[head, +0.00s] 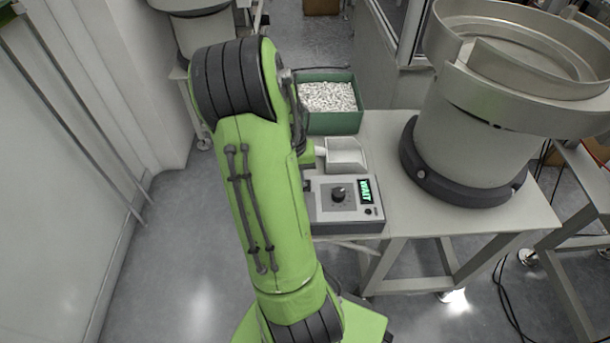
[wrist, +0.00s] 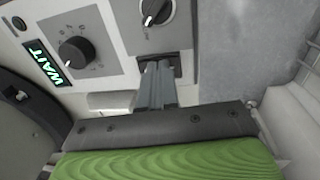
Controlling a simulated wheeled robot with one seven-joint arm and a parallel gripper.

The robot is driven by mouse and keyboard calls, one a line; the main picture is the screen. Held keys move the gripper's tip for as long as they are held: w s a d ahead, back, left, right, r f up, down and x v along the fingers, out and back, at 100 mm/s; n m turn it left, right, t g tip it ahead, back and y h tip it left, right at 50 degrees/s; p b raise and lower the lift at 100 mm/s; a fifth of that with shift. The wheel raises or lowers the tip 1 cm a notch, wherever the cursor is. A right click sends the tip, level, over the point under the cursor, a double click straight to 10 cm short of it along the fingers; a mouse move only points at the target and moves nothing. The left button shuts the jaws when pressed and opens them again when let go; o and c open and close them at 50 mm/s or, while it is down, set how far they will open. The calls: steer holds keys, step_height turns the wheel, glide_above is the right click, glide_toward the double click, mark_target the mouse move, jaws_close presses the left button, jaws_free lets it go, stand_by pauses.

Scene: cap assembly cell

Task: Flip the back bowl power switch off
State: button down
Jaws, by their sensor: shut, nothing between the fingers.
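A grey control box (head: 345,213) with a black knob (head: 338,194) and a lit green WAIT display (head: 366,190) sits on the table. In the wrist view the box's panel (wrist: 110,75) shows the same knob (wrist: 76,52) and WAIT display (wrist: 42,62). A black rotary switch (wrist: 155,12) with a light pointer is on its grey side face. My gripper (wrist: 160,66) is shut and empty, its fingertips at a dark rectangular recess (wrist: 174,58) below the rotary switch. The fingers cover part of this recess, so its switch position cannot be told. In the head view my arm hides the gripper.
A large bowl feeder (head: 465,140) stands right of the box. Behind the box are a white scoop (head: 345,155) and a green bin (head: 335,122) of white parts. Another feeder (head: 200,35) stands farther back left. Open floor (head: 170,260) lies left of my arm.

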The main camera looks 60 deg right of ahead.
steer(key=shift+w, duration=0.2)
steer(key=shift+r, duration=0.3)
step_height(320, 180, up, 13)
steer(key=w+p, duration=0.1)
steer(key=p, duration=0.5)
steer(key=shift+w+a+r+p, duration=0.2)
steer(key=shift+a+p, duration=0.2)
steer(key=shift+a, duration=0.05)
